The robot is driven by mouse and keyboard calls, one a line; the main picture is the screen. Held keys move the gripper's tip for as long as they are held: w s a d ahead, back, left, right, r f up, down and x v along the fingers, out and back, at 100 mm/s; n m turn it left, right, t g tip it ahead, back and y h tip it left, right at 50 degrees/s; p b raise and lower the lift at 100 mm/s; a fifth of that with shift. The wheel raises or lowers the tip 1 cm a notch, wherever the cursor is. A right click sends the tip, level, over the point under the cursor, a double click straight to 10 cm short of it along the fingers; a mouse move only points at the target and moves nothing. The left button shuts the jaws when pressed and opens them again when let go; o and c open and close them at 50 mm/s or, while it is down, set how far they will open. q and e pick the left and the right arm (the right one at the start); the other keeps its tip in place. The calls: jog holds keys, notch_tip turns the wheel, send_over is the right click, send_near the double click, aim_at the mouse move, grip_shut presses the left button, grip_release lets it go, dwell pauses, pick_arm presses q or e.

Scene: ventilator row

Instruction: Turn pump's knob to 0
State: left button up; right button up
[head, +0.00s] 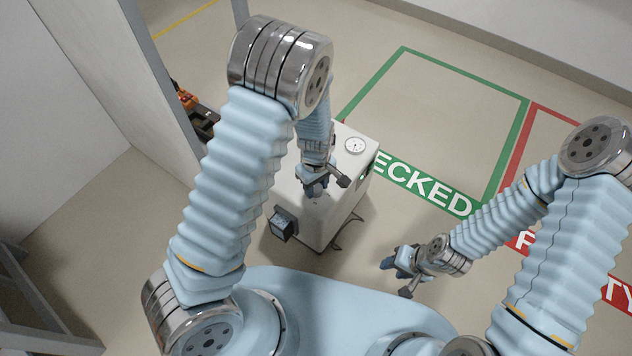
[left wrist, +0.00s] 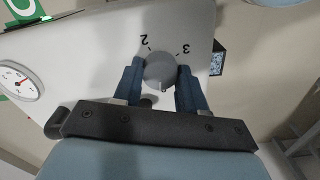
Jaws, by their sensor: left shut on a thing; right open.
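The pump is a white box (head: 322,226) standing on the floor. Its round grey knob (left wrist: 159,67) is on the top face, with the digits 2 and 3 printed beside it. A small pale mark shows at the knob's lower edge in the left wrist view; other digits are hidden. My left gripper (head: 314,190) is over the pump's top, and its blue fingers (left wrist: 158,82) are shut on the knob, one on each side. In the head view the gripper hides the knob. My right gripper (head: 390,264) is open and empty, right of the pump.
A round white gauge (head: 355,145) with a red needle in the left wrist view (left wrist: 20,82) sits on the pump's top. A small dark screen box (head: 282,224) is on its side. A grey frame (head: 25,305) stands at left. Floor markings lie right of the pump.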

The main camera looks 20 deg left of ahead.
aim_at(316, 188)
pick_arm(q)
jog(key=shift+n, duration=0.6)
jog(key=o, duration=1.1)
jog(key=shift+c, duration=0.2)
jog(key=shift+r+p, duration=0.1)
jog(key=shift+p, duration=0.2)
notch_tip(316, 188, up, 14)
jog(key=p, duration=0.2)
jog(key=shift+f, duration=0.2)
